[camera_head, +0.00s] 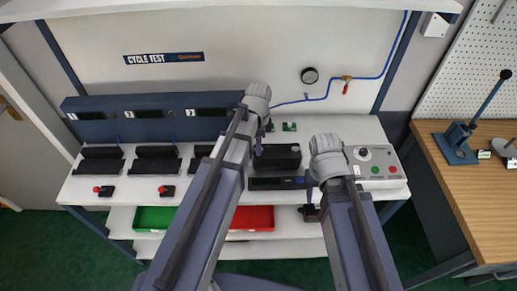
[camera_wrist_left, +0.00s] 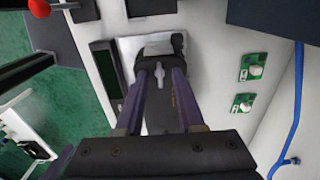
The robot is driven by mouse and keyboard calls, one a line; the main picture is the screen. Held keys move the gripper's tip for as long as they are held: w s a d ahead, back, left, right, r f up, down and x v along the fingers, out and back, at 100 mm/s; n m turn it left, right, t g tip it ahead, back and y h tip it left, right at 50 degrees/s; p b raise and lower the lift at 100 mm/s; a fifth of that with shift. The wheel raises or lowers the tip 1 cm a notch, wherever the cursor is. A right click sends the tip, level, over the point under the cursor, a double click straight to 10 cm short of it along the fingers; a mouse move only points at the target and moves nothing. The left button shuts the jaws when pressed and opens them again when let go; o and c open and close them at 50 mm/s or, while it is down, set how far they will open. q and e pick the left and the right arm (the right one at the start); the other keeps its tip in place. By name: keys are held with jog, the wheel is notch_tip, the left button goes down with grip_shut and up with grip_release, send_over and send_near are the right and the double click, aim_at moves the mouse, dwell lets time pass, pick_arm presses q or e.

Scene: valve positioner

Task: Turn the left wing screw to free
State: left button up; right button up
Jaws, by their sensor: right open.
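In the left wrist view, a small grey wing screw (camera_wrist_left: 159,73) stands on a dark device (camera_wrist_left: 158,118). The two fingers of my left gripper (camera_wrist_left: 159,76) are on either side of it, with a visible gap to each; the gripper is open. In the head view, the left gripper (camera_head: 259,148) is at the left end of the black device (camera_head: 284,163), and its arm hides part of it. The wing screw is too small to make out there. My right gripper (camera_head: 309,194) is open, near the front edge of the bench, right of the device.
Two green pieces with light knobs (camera_wrist_left: 254,68) (camera_wrist_left: 243,104) lie beside the device. A control box (camera_head: 375,165) with buttons stands to the right. Numbered black stations (camera_head: 100,165) line the left. A blue hose (camera_head: 375,77) runs along the back wall. Green (camera_head: 153,218) and red (camera_head: 252,218) bins sit below.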

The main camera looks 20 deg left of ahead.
pick_arm(q)
grip_shut()
dwell(0.6)
